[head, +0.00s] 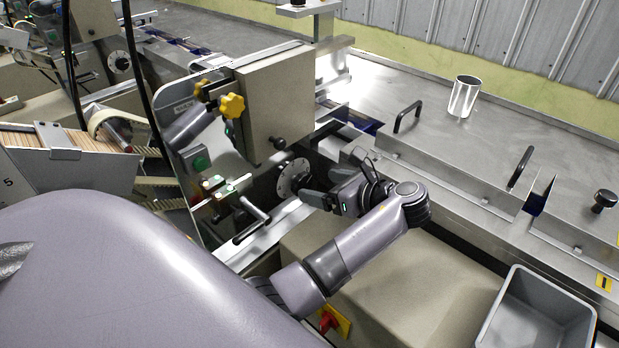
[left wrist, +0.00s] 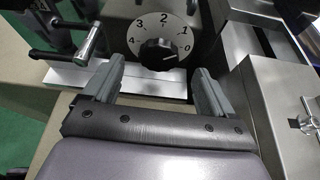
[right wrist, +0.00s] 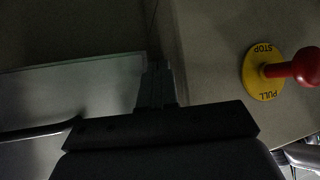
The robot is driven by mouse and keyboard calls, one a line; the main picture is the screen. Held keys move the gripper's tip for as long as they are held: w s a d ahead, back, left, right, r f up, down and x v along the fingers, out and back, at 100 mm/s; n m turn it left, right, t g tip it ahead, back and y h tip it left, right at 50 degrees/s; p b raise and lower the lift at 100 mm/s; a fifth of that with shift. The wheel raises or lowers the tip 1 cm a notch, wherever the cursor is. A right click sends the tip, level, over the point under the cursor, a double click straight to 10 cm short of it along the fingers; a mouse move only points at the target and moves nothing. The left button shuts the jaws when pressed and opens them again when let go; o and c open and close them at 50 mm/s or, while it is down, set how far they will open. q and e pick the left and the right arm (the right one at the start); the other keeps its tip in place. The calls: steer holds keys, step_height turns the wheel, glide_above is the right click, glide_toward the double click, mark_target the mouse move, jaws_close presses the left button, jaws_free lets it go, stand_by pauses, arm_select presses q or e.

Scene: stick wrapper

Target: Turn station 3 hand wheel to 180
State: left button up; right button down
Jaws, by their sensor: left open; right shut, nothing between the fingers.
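A round pale dial (head: 293,178) with a black knob sits low on the machine front. In the left wrist view the dial (left wrist: 162,30) is numbered 0 to 4, and a pale mark on its black knob (left wrist: 158,54) points right, near 0. My left gripper (head: 305,191) is open, its fingertips (left wrist: 160,66) on either side of and just short of the knob. A crank handle (head: 254,210) stands left of it, also in the left wrist view (left wrist: 91,42). I cannot tell which is the station 3 hand wheel. My right gripper (right wrist: 155,85) is shut and empty.
A red knob (right wrist: 298,68) on a yellow STOP/PULL disc (right wrist: 262,72) is right of my right gripper. A red switch (head: 327,321) is below my left arm. A grey bin (head: 515,292) is at lower right; a metal cup (head: 463,97) stands on the steel top.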

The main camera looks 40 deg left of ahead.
mark_target(303, 184)
arm_select(q)
steer(key=shift+x, duration=2.6)
steer(key=shift+s+f, duration=0.1)
steer(key=c, duration=1.1)
steer(key=shift+o, duration=0.2)
steer(key=shift+s+n+t, duration=0.25)
steer(key=shift+n+t, duration=0.55)
steer(key=shift+n, duration=0.3)
steer(key=shift+s+f+n+t, duration=0.15)
steer(key=shift+n+t, duration=0.65)
steer(key=shift+n, duration=0.4)
